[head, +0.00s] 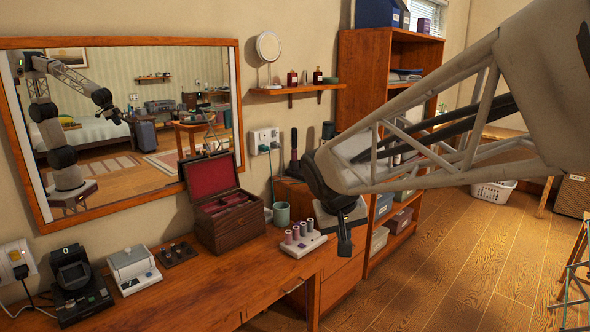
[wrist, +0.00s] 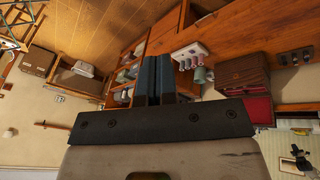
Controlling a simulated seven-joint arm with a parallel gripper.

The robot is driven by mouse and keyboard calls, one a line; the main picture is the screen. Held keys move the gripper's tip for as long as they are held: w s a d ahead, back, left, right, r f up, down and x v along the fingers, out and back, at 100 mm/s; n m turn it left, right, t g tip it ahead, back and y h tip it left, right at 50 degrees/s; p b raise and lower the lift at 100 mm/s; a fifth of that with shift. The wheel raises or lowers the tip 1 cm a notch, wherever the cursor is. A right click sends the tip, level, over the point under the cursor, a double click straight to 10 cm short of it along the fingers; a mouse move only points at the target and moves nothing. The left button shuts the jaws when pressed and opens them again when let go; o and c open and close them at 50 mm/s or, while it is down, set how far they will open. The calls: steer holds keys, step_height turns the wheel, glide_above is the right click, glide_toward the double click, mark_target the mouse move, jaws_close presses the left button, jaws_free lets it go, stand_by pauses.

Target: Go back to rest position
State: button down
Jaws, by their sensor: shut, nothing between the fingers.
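My arm reaches in from the right side of the head view and hides part of the shelf unit.
On the desk stand an open wooden box (head: 229,221) with red lining, a white holder with several rolls (head: 302,240), a green cup (head: 281,214) and small devices (head: 134,268). A shelf unit (head: 371,75) stands behind my arm. The wooden floor (head: 440,275) at right is largely clear.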

steer(key=s+d+f, duration=0.1)
steer(key=s+d, duration=0.1)
steer(key=s, duration=0.6)
steer(key=s+d+f+m+y, duration=0.1)
steer(key=s+d+f, duration=0.1)
steer(key=s, duration=0.6)
steer(key=s+d+f+g+y, duration=0.1)
steer(key=s+d, duration=0.3)
steer(key=s, duration=0.4)
steer(key=shift+s+d+f+m, duration=0.2)
steer(key=shift+s+f+m, duration=0.05)
steer(key=shift+f+m, duration=0.15)
